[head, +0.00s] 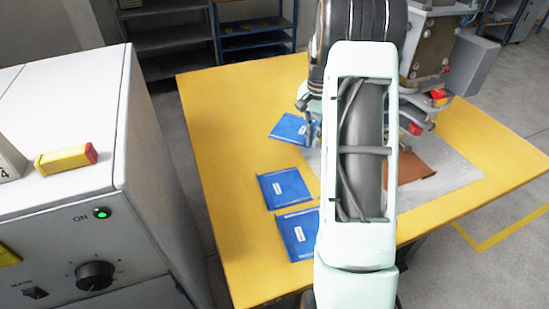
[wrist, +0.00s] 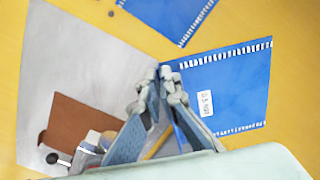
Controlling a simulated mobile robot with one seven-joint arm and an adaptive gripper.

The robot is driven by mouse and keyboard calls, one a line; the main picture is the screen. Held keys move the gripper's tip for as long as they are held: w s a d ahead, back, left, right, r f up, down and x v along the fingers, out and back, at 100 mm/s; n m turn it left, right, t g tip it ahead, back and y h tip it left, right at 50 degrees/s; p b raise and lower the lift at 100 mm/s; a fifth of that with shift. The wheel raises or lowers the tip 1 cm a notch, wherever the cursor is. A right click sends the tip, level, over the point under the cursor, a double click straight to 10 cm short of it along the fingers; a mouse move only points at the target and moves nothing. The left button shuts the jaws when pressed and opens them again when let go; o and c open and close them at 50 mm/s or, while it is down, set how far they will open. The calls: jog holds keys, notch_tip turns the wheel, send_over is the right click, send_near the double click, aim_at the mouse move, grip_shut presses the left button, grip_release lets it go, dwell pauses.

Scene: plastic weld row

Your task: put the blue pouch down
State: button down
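A blue pouch (wrist: 228,90) with a white label lies to the right of my gripper (wrist: 161,73) in the wrist view. My fingertips are drawn together at its left edge and appear shut on it. In the head view this pouch (head: 288,129) is the farthest one, at the left of my arm. It is at or just above the yellow table (head: 225,110); I cannot tell whether it touches. My arm hides most of the gripper in the head view.
Two more blue pouches, a middle one (head: 285,187) and a near one (head: 298,236), lie on the table. A grey sheet (wrist: 85,55) with a brown piece (wrist: 75,125) lies beside the gripper. A white machine (head: 70,220) stands left.

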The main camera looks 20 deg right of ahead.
aim_at(296, 143)
jog(key=w+a, duration=0.1)
jog(key=w+a+f, duration=0.1)
jog(key=a+f, duration=0.1)
jog(key=a, duration=0.1)
jog(key=shift+w, duration=0.4)
jog(key=w+a+f, duration=0.2)
jog(key=f, duration=0.1)
jog(key=w+a+f, duration=0.1)
jog(key=f, duration=0.1)
jog(key=shift+a+f, duration=0.25)
jog(key=shift+a, duration=0.15)
jog(key=f, duration=0.3)
jog(key=shift+w+a+f, duration=0.3)
jog(key=shift+a, duration=0.1)
jog(key=shift+f, duration=0.2)
jog(key=shift+f, duration=0.1)
jog(key=c, duration=2.6)
grip_release()
jog(key=shift+f, duration=0.1)
jog(key=shift+c, duration=0.2)
jog(key=o, duration=0.5)
